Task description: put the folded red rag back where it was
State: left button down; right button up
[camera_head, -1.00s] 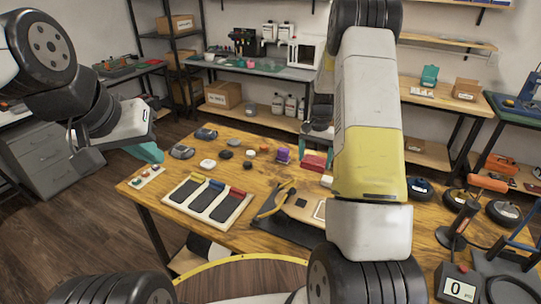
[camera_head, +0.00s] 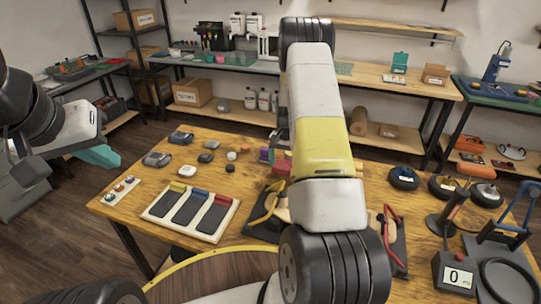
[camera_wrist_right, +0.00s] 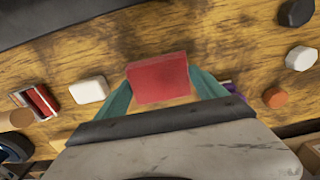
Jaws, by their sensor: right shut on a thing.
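The folded red rag (camera_wrist_right: 158,78) is a flat red block between the teal fingertips of my right gripper (camera_wrist_right: 161,88) in the right wrist view. The gripper is shut on it over the wooden table; I cannot tell whether it touches the tabletop. In the head view the red rag (camera_head: 282,167) shows just left of my right arm, which hides the right gripper. My left gripper (camera_head: 102,156) is left of the table, away from the rag. Its teal fingers are seen from the side, so its opening is unclear.
A tray with dark slots (camera_head: 190,210) lies on the table (camera_head: 150,248). Several small pucks and a purple piece (camera_head: 264,155) lie near the rag. A white block (camera_wrist_right: 88,90) lies beside it.

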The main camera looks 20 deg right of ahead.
jog(key=shift+f, duration=1.1)
jog(key=shift+f, duration=0.15)
jog(key=o, duration=1.3)
jog(key=shift+c, duration=0.2)
